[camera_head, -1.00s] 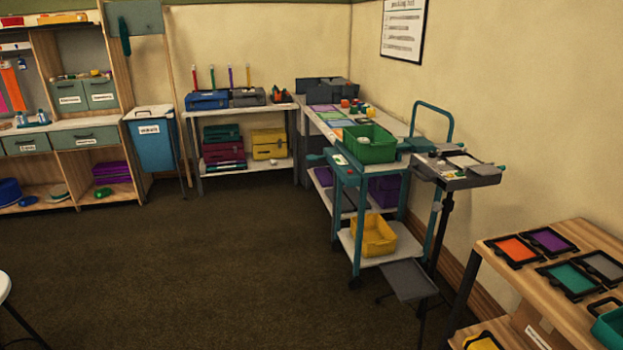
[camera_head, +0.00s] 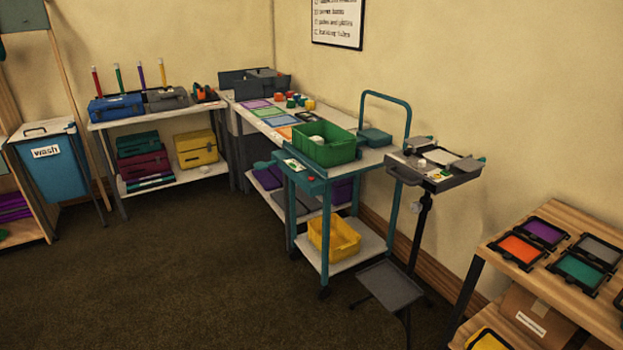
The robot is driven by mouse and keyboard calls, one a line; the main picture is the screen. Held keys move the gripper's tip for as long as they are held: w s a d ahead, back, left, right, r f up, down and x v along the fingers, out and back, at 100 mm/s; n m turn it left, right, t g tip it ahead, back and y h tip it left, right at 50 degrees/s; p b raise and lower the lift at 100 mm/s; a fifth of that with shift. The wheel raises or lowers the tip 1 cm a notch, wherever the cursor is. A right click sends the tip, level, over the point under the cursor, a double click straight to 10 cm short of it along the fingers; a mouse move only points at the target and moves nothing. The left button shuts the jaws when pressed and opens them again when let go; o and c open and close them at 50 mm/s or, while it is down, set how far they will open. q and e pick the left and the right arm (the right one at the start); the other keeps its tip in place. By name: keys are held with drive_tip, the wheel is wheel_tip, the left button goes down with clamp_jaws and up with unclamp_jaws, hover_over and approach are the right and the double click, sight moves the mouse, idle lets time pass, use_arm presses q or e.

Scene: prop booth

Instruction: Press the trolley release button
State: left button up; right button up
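The trolley (camera_head: 325,245) has a teal frame, a pale top and a pale lower shelf. It stands right of centre, against the end of a long worktable. A green crate (camera_head: 325,155) sits on its top and a yellow crate (camera_head: 335,242) on its lower shelf. A teal panel (camera_head: 305,178) at the trolley's near left end carries a small pale label with a tiny green mark. I cannot tell at this size whether that mark is the release button. Neither of my grippers is in view.
A grey tray stand (camera_head: 437,180) on a black post stands right of the trolley, with a low grey platform (camera_head: 390,287) at its foot. A wooden shelf (camera_head: 575,300) with coloured trays is at the right. Dark floor (camera_head: 170,290) lies open at the left and front.

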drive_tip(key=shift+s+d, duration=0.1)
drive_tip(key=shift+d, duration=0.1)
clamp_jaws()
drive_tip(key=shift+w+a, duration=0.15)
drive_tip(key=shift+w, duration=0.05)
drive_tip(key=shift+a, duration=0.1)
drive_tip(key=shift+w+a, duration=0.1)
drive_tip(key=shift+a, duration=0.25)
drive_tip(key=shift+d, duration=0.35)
